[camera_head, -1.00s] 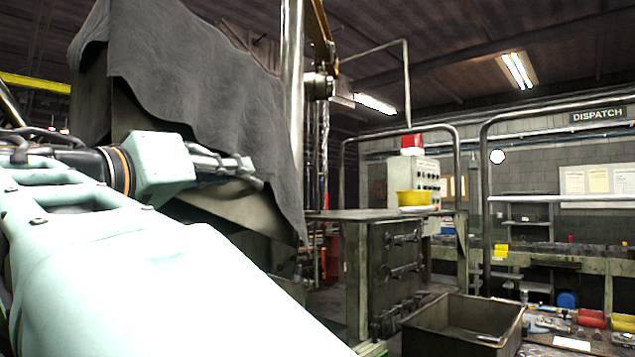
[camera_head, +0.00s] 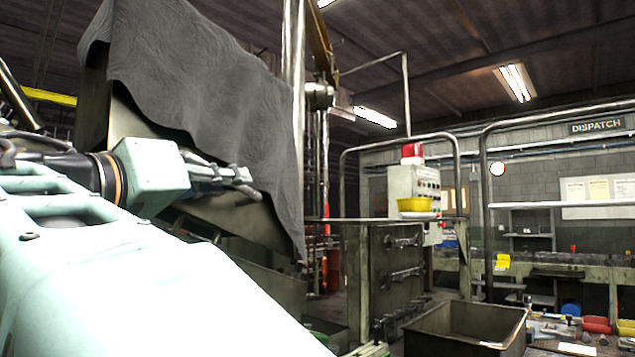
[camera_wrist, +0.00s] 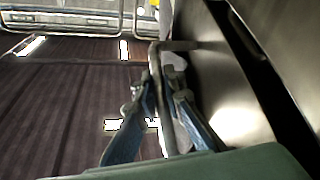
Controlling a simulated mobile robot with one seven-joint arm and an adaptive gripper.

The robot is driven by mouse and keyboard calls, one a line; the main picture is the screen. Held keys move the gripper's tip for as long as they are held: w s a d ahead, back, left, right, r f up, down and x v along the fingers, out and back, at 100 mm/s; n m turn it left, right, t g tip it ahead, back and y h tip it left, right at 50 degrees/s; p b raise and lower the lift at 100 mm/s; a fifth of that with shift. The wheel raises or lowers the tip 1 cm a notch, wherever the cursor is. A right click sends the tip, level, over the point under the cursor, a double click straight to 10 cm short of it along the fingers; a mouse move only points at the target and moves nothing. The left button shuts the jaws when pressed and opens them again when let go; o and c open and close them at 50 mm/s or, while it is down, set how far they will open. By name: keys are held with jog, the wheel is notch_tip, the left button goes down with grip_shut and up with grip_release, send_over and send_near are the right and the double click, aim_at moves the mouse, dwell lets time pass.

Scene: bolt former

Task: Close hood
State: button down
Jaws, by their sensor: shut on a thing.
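The hood (camera_head: 118,115) is a metal cover at the upper left of the head view, with a dark grey cloth (camera_head: 200,75) draped over it. It is tilted, its lower edge sloping down to the right. Its smooth metal face shows at the right of the wrist view (camera_wrist: 222,85). My gripper (camera_head: 246,182) is at the hood's lower front, below the cloth. In the wrist view its two blue fingers (camera_wrist: 160,105) are on either side of a grey bar handle (camera_wrist: 155,65), shut on it. The contact is partly hidden by the fingers.
An upright metal post (camera_head: 292,120) stands just right of the hood. A steel cabinet (camera_head: 380,280), a control box with a yellow tray (camera_head: 414,204) and an open metal bin (camera_head: 465,335) are further right. Pipe rails (camera_head: 485,200) stand behind.

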jog(key=c, duration=2)
grip_release()
jog(key=shift+r, duration=0.1)
